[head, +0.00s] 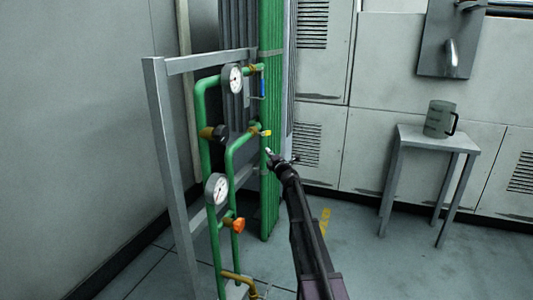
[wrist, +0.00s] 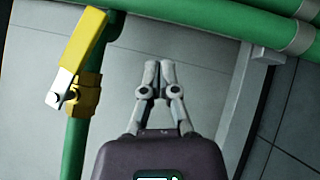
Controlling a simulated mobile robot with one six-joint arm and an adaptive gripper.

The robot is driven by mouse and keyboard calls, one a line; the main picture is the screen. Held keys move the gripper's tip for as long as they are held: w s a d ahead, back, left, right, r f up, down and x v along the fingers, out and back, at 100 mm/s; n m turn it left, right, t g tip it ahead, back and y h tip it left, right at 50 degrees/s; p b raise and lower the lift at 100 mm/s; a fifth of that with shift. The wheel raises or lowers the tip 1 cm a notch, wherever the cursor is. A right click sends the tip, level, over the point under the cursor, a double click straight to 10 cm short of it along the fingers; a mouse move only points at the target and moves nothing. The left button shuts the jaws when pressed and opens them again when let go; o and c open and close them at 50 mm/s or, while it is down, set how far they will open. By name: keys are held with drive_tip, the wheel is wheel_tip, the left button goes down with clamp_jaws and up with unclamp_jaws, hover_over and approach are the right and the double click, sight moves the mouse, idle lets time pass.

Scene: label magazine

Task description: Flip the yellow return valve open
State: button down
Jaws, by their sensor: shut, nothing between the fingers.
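The yellow valve lever (head: 265,132) sits on a green pipe in the middle of the pipe rack in the head view. In the wrist view the yellow lever (wrist: 84,45) is at the upper left, on a pale metal bracket beside a brass-yellow valve body (wrist: 86,95). There it slants up to the right, roughly along its green pipe. My gripper (wrist: 160,68) is shut and empty, to the right of the lever in the wrist view and apart from it in that picture. In the head view my gripper (head: 268,152) is just below the lever; the depth gap is unclear.
The rack also carries two gauges (head: 233,79), a blue lever (head: 262,86), a black knob (head: 213,133) and an orange knob (head: 235,224). Thick green pipes (wrist: 210,15) cross the top of the wrist view.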

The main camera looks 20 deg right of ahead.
drive_tip(key=s+d+f+b, duration=0.3)
drive_tip(key=s+f+b, duration=0.2)
drive_tip(key=shift+d+f, duration=0.3)
drive_tip(key=shift+f, duration=0.05)
idle(0.6)
drive_tip(key=s+a+m+g+h+p, duration=0.1)
drive_tip(key=s+a+m+g+p, duration=0.6)
drive_tip(key=s, duration=0.7)
drive_tip(key=s+a+m+g+h+p, duration=0.1)
drive_tip(key=s+a+m+g+p, duration=0.6)
drive_tip(key=s, duration=0.8)
drive_tip(key=s+a+m+g+h+p, duration=0.1)
drive_tip(key=s+a+m+g+p, duration=0.6)
drive_tip(key=s, duration=0.7)
wheel_tip(320, 180, up, 37)
drive_tip(key=m+t+p, duration=0.1)
drive_tip(key=p, duration=3.7)
